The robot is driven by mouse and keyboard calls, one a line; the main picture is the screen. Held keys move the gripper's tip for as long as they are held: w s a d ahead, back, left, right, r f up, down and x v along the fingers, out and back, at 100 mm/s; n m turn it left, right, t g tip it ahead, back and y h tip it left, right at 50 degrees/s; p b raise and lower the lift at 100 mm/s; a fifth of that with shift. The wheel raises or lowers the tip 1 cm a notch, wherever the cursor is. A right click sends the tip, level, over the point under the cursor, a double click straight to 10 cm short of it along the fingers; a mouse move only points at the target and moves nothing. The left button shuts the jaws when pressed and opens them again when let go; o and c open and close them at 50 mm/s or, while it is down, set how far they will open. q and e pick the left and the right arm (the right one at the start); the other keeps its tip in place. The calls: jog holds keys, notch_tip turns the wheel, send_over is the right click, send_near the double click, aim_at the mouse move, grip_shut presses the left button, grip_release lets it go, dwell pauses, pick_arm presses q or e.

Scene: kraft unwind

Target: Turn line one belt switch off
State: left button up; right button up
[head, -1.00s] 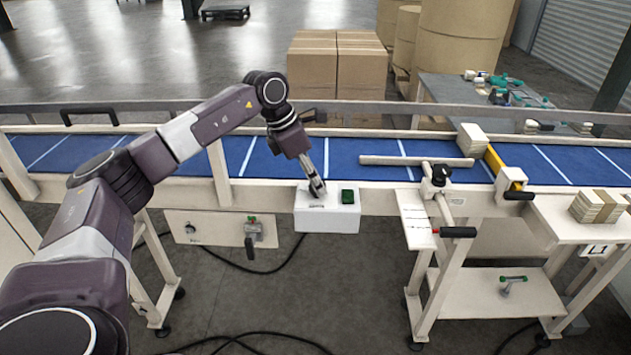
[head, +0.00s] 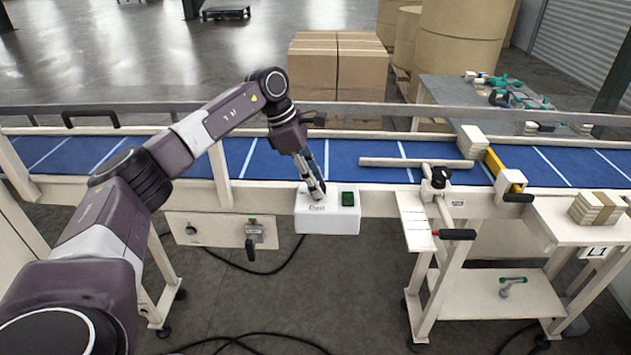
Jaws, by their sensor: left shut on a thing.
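A white control box (head: 327,222) is fixed to the front rail of the blue conveyor belt (head: 270,155), near the middle of the view. My left gripper (head: 318,193) reaches down onto the left of that face, beside the green button. It is shut on the belt switch there, which its fingers hide, so I cannot tell the switch's position. Small dark lettering shows just below the fingertips. My right gripper is not in view.
A white panel with a knob (head: 191,229) and a black-handled lever (head: 251,240) hangs left of the box. A stand with a black handle (head: 458,234) is to the right, near the L1 sign (head: 594,251). Cartons (head: 337,68) stand behind the belt.

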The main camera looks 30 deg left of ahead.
pick_arm(q)
jog(key=o, duration=1.2)
jog(key=shift+c, duration=0.2)
jog(key=shift+r, duration=0.1)
jog(key=v, duration=1.2)
